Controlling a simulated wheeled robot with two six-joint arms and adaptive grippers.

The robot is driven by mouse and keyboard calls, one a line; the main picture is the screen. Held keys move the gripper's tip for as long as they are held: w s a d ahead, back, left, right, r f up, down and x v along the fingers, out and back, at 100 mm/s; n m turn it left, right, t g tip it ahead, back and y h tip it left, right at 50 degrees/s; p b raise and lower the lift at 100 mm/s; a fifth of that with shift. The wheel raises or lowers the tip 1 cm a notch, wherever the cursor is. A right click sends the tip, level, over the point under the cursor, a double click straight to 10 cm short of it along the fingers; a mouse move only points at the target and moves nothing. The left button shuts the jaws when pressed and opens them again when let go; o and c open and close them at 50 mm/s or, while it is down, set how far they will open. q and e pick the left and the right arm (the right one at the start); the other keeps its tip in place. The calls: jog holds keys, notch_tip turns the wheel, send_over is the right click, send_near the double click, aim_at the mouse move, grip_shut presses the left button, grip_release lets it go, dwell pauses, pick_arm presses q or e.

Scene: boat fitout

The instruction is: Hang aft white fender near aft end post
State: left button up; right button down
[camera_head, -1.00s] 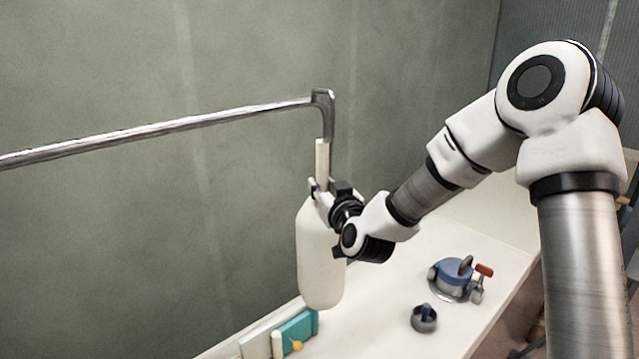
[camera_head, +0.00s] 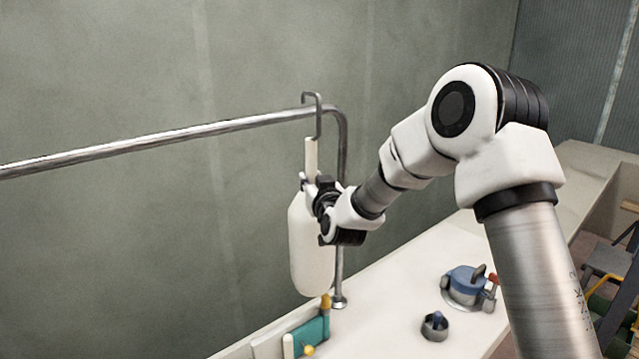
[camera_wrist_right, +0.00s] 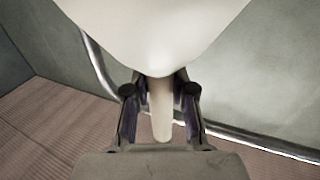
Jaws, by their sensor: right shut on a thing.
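The white fender (camera_head: 311,250) hangs upright in the head view, its narrow neck (camera_head: 311,155) topped by a grey metal hook (camera_head: 319,118). The hook's bend shows just above the rail (camera_head: 200,131), left of the rounded corner where the rail turns down into the end post (camera_head: 343,190). I cannot tell if the hook rests on the rail. My right gripper (camera_head: 314,184) is shut on the fender's neck, just above its body. In the right wrist view the fender's pale body (camera_wrist_right: 155,30) fills the top, with its neck between the fingers (camera_wrist_right: 160,95). My left gripper is out of view.
The post stands on a round foot on the white deck ledge (camera_head: 390,325). A blue winch-like fitting (camera_head: 466,285) with a red handle and a small dark round fitting (camera_head: 435,327) sit to the right. A teal block (camera_head: 308,335) lies below the fender.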

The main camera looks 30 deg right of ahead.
pick_arm(q)
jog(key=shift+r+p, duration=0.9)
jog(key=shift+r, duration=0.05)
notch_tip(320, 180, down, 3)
jog(key=b, duration=0.3)
pick_arm(e)
jog(key=w+a+f, duration=0.1)
jog(key=w+f, duration=0.2)
jog(key=w, duration=0.4)
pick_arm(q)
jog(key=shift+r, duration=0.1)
pick_arm(e)
jog(key=c, duration=0.9)
grip_release()
jog(key=shift+s, duration=0.1)
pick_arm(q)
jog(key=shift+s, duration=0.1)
